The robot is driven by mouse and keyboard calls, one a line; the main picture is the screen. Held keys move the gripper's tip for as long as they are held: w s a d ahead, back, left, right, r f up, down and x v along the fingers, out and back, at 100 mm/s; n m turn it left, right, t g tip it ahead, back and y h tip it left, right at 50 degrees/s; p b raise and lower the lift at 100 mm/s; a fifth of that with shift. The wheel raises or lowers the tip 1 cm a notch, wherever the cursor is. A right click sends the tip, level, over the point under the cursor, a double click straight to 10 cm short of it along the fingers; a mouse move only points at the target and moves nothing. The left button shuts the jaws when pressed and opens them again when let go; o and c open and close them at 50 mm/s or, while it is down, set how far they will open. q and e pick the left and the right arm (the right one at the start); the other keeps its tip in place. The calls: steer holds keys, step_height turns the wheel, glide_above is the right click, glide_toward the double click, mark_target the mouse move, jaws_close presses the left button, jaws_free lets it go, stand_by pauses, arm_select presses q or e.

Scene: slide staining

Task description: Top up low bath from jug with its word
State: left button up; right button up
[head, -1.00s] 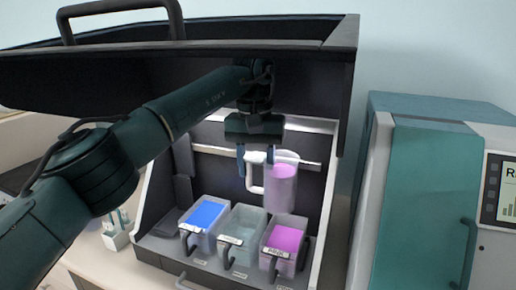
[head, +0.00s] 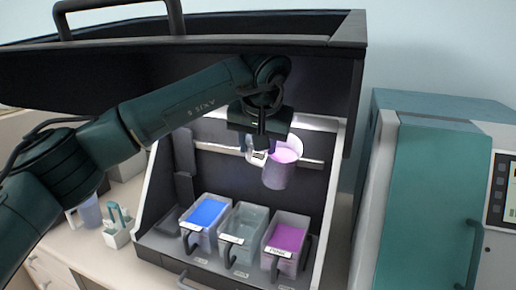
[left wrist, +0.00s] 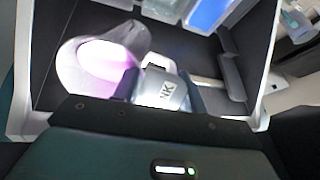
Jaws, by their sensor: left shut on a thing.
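My left gripper (head: 261,140) is shut on the handle of a jug (head: 279,172) of pink liquid. The jug hangs tilted in the air inside the hood, above and behind the right-hand bath. In the left wrist view the gripper (left wrist: 162,90) closes around the pale handle, where a label ending in "NK" shows; the jug (left wrist: 85,68) is beside it, its pink liquid bright. Below stand a blue bath (head: 205,214), a clear, pale bath (head: 243,228) and a pink bath (head: 287,236), each with a front tag and dark handle. The pink surface lies below its rim. My right gripper is out of view.
The hood's dark raised front (head: 200,30) hangs over my arm, and its side wall (head: 343,150) stands close right of the jug. A teal cabinet (head: 430,190) with a screen stands further right. A small white holder (head: 117,236) stands outside at left.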

arm_select(q)
steer(key=shift+t+b, duration=0.4)
steer(key=shift+b, duration=0.2)
steer(key=shift+s+r+b, duration=0.1)
steer(key=shift+b, duration=0.2)
stand_by(0.3)
steer(key=shift+t, duration=0.3)
steer(key=shift+s+t+y+b, duration=0.25)
steer(key=shift+t+b, duration=0.35)
steer(key=shift+b, duration=0.8)
steer(key=shift+w+d+f, duration=0.1)
steer(key=shift+f, duration=0.1)
steer(key=shift+t+b, duration=0.6)
steer(key=shift+b, duration=0.55)
steer(key=shift+f, duration=0.1)
stand_by(0.5)
